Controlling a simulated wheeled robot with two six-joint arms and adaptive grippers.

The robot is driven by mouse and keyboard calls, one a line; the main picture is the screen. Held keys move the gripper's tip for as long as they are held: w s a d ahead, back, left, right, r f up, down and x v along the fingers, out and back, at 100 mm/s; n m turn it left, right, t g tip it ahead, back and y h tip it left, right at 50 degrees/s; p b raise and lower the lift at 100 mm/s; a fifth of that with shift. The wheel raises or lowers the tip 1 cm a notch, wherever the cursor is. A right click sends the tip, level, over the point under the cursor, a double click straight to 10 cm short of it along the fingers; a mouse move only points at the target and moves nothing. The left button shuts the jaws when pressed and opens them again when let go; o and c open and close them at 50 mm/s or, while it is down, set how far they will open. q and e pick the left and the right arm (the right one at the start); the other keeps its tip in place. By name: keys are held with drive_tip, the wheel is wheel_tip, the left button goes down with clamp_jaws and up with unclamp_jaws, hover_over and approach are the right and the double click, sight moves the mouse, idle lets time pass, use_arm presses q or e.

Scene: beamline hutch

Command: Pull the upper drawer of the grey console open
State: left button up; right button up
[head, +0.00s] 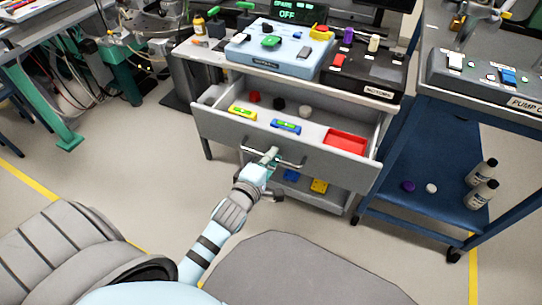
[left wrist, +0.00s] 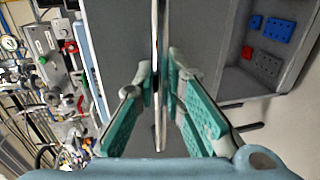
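The grey console has its upper drawer (head: 290,140) standing open toward me, with its inside showing from above. Its bar handle (head: 290,163) is on the drawer's front face. My left gripper (head: 270,156) is at this handle, coming from below. In the left wrist view, the green-padded fingers (left wrist: 159,80) lie close on both sides of the thin handle bar (left wrist: 157,130), shut on it. My right gripper is in neither view.
The open drawer holds a yellow-green block (head: 242,113), a blue-green block (head: 286,126) and a red tray (head: 346,143). Below, a lower compartment (head: 325,200) holds blue and yellow pieces. A blue cart (head: 430,165) with bottles stands right.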

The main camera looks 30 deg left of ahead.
use_arm(q)
drive_tip(key=o, duration=0.3)
drive_tip(key=v, duration=1.2)
